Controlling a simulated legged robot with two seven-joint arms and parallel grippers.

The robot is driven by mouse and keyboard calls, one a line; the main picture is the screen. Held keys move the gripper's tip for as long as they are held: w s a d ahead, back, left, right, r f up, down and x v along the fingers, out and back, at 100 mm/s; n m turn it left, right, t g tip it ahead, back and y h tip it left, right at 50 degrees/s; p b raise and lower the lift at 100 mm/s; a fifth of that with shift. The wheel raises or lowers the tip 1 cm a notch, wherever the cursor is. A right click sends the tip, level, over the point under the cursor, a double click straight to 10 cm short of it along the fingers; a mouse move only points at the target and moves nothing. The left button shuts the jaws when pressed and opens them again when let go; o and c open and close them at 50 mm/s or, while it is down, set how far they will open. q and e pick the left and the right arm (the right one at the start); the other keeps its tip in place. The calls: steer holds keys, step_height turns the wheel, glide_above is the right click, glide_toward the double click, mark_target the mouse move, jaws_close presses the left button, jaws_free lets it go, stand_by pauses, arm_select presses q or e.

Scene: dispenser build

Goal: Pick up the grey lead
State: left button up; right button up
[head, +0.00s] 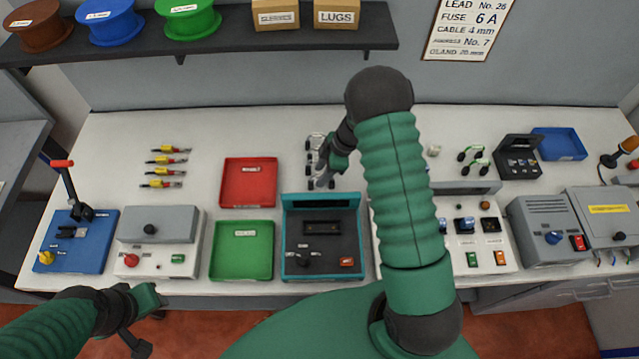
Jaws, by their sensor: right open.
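The grey leads (314,141) lie in a small group on the white bench, right of the red tray. My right gripper (322,179) is down over this group with its jaws open. The gripper and its wrist hide part of the leads, and I cannot tell whether the fingers touch one. My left gripper (146,318) hangs in front of the bench at the lower left, away from the leads. Its jaw state is unclear.
Yellow leads (163,170) lie at left, green leads (472,157) at right. A red tray (249,203), a green tray (242,275) and a teal-framed fixture (322,201) stand near the grey leads. A shelf (230,48) overhangs the back. My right arm hides the bench's middle.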

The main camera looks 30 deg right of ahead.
steer(key=shift+s+a+f+b, duration=0.2)
steer(key=shift+a+f, duration=0.2)
steer(key=shift+f, duration=0.2)
steer(key=shift+s+a+f+b, duration=0.1)
steer(key=shift+s+a+f, duration=0.1)
steer(key=shift+a+f, duration=0.3)
steer(key=shift+f, duration=0.3)
steer(key=shift+w+d+f, duration=0.2)
steer(key=shift+w, duration=0.2)
steer(key=shift+w+f, duration=0.1)
steer(key=shift+w, duration=0.1)
steer(key=shift+c, duration=2.2)
steer(key=shift+s+r, duration=0.25)
steer(key=shift+s, duration=0.05)
jaws_close()
arm_select(q)
steer(key=shift+s, duration=0.55)
steer(key=shift+w, duration=0.1)
arm_select(e)
steer(key=shift+a, duration=0.1)
